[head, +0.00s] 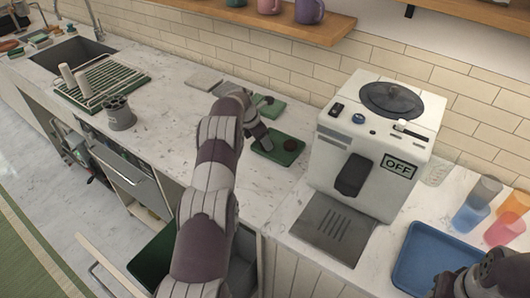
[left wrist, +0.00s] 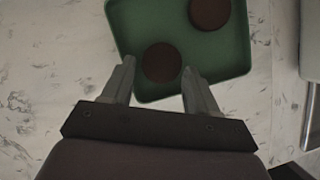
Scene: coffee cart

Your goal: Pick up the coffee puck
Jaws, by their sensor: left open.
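Two round brown coffee pucks lie on a green tray (left wrist: 150,20). In the left wrist view one puck (left wrist: 162,62) sits near the tray's lower edge and the other (left wrist: 210,12) near the upper right. My left gripper (left wrist: 158,68) is open, its fingertips on either side of the lower puck, with no clear contact on it. In the head view the tray (head: 285,158) is on the counter left of the coffee machine, with one puck (head: 290,145) plainly visible. My left gripper (head: 265,140) is above the tray's left part. My right gripper (head: 462,284) is at the lower right, its fingers unclear.
The white coffee machine (head: 372,140) stands right of the tray. Another green tray (head: 270,107) lies behind. A grey container (head: 120,114) and dish rack (head: 100,85) are left. A blue tray (head: 435,258) and coloured cups (head: 470,215) are right.

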